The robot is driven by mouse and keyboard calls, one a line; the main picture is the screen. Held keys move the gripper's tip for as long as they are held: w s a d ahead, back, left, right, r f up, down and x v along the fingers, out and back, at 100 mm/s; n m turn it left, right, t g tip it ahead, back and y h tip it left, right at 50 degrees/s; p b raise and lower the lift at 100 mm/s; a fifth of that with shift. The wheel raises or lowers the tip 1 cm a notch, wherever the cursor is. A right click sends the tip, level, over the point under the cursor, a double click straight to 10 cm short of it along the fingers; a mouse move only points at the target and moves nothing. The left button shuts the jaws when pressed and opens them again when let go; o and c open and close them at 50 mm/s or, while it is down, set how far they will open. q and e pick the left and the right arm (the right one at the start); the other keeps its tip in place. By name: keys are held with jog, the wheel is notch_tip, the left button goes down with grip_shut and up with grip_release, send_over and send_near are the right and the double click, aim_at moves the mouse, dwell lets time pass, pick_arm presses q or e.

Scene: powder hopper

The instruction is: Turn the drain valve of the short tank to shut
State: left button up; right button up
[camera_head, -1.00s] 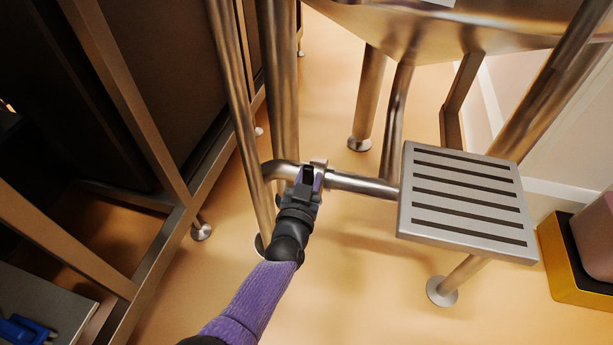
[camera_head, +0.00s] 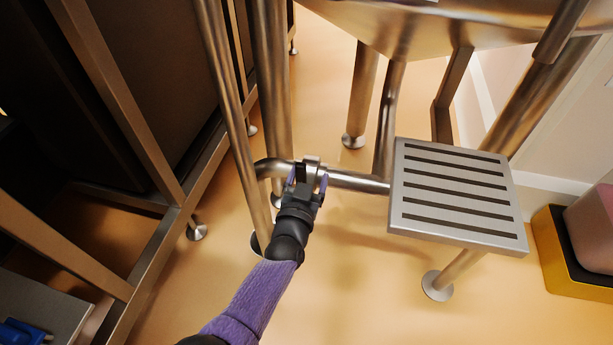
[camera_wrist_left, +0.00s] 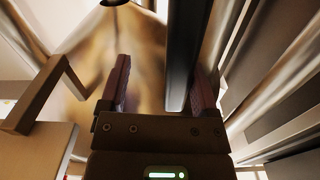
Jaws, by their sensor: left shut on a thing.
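The short tank's (camera_head: 430,38) metal conical underside hangs at the top of the head view. Its drain pipe (camera_head: 360,182) runs level below it, with the drain valve (camera_head: 312,161) as a metal fitting left of the step. My left gripper (camera_head: 308,179) is at this valve, shut on its handle. The fingers hide most of the handle in the head view. In the left wrist view the gripper (camera_wrist_left: 162,88) has a grey metal bar (camera_wrist_left: 186,50) between its purple finger pads, close to the right one. My right gripper is not in view.
A slotted metal step plate (camera_head: 455,194) stands just right of the valve. Upright metal tubes (camera_head: 272,90) rise close behind and left of my gripper. A brown metal frame (camera_head: 135,110) fills the left. A yellow box (camera_head: 562,262) is at right. Floor in front is clear.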

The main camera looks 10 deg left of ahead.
pick_arm(q)
jog(key=shift+a+r, duration=0.1)
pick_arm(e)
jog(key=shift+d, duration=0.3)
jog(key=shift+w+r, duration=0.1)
pick_arm(q)
jog(key=s+p, duration=0.5)
jog(key=s, duration=0.5)
jog(key=shift+a, duration=0.2)
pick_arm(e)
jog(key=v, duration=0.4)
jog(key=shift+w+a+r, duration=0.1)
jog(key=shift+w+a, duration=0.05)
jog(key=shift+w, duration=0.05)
